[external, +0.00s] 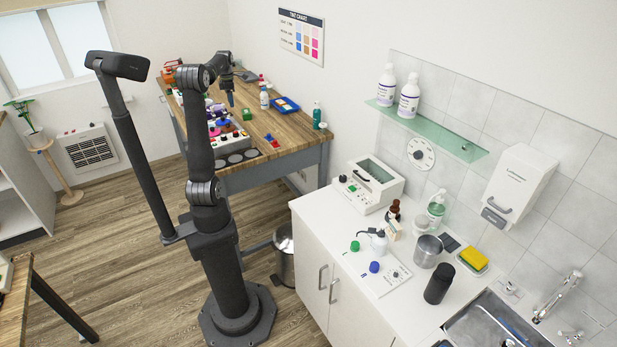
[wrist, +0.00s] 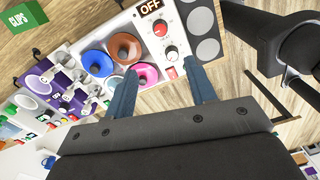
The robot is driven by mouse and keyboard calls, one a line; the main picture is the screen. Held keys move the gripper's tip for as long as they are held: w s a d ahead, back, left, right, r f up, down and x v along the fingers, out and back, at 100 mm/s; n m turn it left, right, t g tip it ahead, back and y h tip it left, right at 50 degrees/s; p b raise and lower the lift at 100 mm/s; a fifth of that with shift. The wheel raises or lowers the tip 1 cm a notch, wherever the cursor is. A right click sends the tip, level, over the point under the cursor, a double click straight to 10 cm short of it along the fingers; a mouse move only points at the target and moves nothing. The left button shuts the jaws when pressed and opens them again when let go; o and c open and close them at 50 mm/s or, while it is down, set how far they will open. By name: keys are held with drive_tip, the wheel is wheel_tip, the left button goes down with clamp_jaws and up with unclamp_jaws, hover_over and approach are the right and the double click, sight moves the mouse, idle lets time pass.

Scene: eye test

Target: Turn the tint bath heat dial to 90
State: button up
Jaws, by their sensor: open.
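The tint bath (external: 226,138) stands on the wooden bench in the external view. In the wrist view, the tint bath (wrist: 135,25) is a white unit with brown, blue and pink pots. Its right panel has an "OFF" display (wrist: 150,8), a red-and-white dial (wrist: 160,28), a second dial (wrist: 171,53) and a red switch (wrist: 171,72). I cannot read which dial is for heat, or its scale. My gripper (wrist: 160,68) is open and empty, its blue fingers spread either side of the panel's lower end. In the external view my gripper (external: 231,99) hangs above the bench.
A purple rack (wrist: 45,85) with bottles is at left, and a green box (wrist: 25,20) at upper left. A blue tray (external: 286,105) and bottles stand farther along the bench. A white counter with a sink is at right.

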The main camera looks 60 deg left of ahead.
sight(236, 132)
drive_tip(key=f, duration=1.7)
drive_tip(key=shift+d+f, duration=0.2)
drive_tip(key=shift+d, duration=0.1)
drive_tip(key=c, duration=1)
